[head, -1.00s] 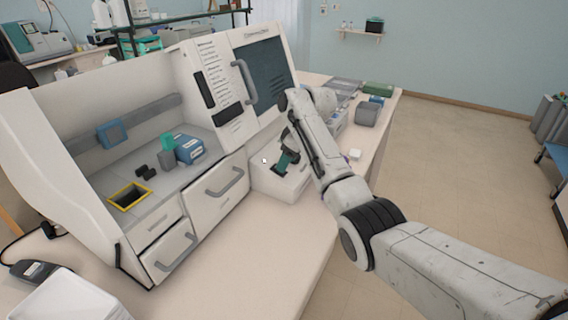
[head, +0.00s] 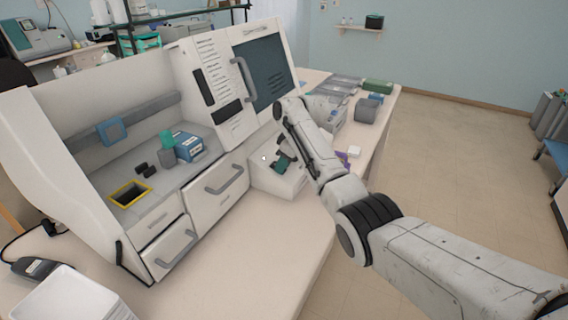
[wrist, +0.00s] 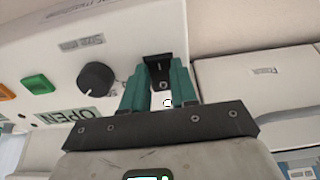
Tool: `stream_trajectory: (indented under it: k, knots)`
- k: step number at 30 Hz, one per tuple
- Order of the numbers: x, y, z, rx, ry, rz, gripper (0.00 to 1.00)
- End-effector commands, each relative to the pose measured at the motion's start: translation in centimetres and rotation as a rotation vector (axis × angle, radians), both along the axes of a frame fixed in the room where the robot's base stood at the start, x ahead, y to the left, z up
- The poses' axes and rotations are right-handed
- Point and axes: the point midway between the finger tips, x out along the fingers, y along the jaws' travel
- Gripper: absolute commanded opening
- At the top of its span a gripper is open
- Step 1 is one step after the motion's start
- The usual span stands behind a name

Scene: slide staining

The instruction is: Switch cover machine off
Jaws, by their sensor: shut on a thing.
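In the wrist view, a small black switch (wrist: 158,68) sits on a white machine panel (wrist: 60,62). My gripper (wrist: 160,82) has its green fingers on either side of the switch and is shut on it. In the head view, my gripper (head: 284,160) is down at a low white unit (head: 270,183) beside the large white machine (head: 185,75). My arm hides part of that unit, and the switch cannot be made out there.
On the panel are a black knob (wrist: 96,78), a green button (wrist: 37,84), an orange button (wrist: 4,92) and an OPEN label (wrist: 62,115). A grey bin (head: 366,110) and a purple item (head: 343,158) are on the bench. The front bench top (head: 265,250) is clear.

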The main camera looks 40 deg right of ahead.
Motion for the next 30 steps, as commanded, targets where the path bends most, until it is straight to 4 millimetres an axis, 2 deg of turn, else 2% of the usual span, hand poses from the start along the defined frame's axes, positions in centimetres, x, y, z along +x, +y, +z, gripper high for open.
stream_trajectory:
  k: [1,5,11,21,30]
  knots:
    - [0.00,0.01,0.00,0.000,0.000,0.000,0.12]
    - [-0.01,0.01,0.00,0.001,0.000,0.000,0.00]
    - [0.16,0.05,-0.04,-0.007,0.022,0.001,0.00]
    - [0.74,0.26,-0.22,-0.069,0.188,0.004,0.00]
    - [0.71,0.27,0.35,-0.089,0.243,0.001,0.00]
